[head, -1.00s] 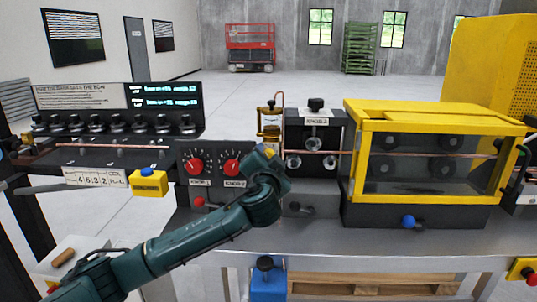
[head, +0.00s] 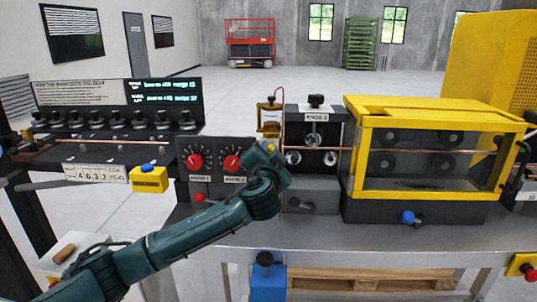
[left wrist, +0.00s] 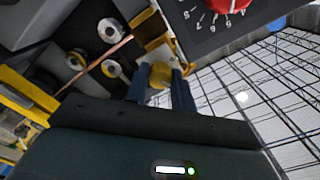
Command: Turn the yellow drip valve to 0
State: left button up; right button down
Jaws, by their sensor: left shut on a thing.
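The yellow drip valve shows in the head view as a yellow unit (head: 269,122) with a thin copper pipe, between the red-knob panel and the black roller block. Its lower part is hidden behind my left gripper (head: 262,150). In the left wrist view, a round yellow knob (left wrist: 160,74) sits between the two dark fingers of my left gripper (left wrist: 161,84), which is shut on it. Any scale mark or pointer on the valve is too small or hidden to read. My right gripper is in neither view.
A panel with two red knobs (head: 195,162) stands just left of my gripper. The black roller block (head: 318,125) and yellow-framed guard box (head: 435,108) stand to the right. A copper tube (head: 440,151) runs through. The grey bench front (head: 330,235) is clear.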

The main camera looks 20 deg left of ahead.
pick_arm(q)
jog(key=shift+f, duration=0.1)
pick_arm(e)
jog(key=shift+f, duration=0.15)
pick_arm(q)
jog(key=n+b, duration=0.9)
jog(key=n, duration=0.3)
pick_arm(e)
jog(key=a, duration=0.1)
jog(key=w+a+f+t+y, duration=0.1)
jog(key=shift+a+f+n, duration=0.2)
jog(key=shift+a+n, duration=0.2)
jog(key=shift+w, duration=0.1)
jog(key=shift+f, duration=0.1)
pick_arm(q)
jog(key=o, duration=1)
jog(key=shift+s, duration=0.1)
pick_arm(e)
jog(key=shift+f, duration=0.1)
